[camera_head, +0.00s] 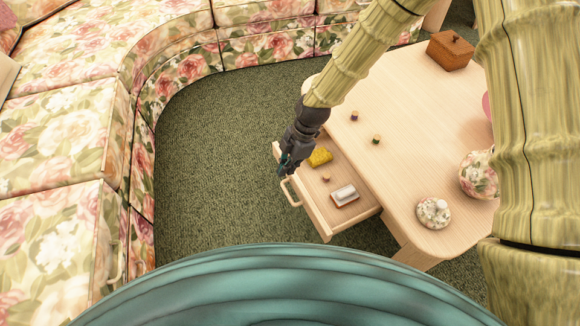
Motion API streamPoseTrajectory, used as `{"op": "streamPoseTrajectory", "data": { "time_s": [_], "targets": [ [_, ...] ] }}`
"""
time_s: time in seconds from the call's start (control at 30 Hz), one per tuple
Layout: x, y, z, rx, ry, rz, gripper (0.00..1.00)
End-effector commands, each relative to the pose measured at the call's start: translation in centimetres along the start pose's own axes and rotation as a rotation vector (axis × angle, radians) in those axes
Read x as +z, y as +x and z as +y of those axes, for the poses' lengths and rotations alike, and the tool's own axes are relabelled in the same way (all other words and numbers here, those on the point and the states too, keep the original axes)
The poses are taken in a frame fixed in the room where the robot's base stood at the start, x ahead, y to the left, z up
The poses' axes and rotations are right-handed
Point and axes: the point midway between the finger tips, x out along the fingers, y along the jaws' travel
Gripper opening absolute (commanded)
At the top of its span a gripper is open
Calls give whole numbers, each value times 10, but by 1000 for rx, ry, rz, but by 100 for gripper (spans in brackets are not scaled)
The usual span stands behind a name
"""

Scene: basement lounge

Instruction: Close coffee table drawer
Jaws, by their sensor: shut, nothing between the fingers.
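The light wood coffee table (400,130) stands at the right. Its drawer (360,213) is pulled out toward the left, with a pale loop handle (291,191) on its front. In the drawer lie a yellow item (320,157), a small brown piece (326,179) and a white rectangular item (345,194). My gripper (283,171) is shut and empty, pointing down at the far left corner of the drawer front, just above the handle. I cannot tell whether it touches the drawer. It hides part of the drawer's far corner.
On the tabletop are a brown wooden box (450,51), two small spools (354,115), a floral round lidded piece (433,212) and a floral pot (479,175). A floral sofa (65,160) curves along the left and back. Green carpet (215,170) is clear between sofa and drawer.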

Motion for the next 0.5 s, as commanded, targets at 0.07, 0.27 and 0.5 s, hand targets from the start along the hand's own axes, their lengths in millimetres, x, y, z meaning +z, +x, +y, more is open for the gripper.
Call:
{"op": "streamPoseTrajectory", "data": {
  "time_s": [0.07,0.27,0.5],
  "targets": [
    [0,2,0,-1,-1,0,0],
    [-2,21,0,-3,-4,0,0],
    [-2,60,1,-3,-4,0,0]
  ]
}}
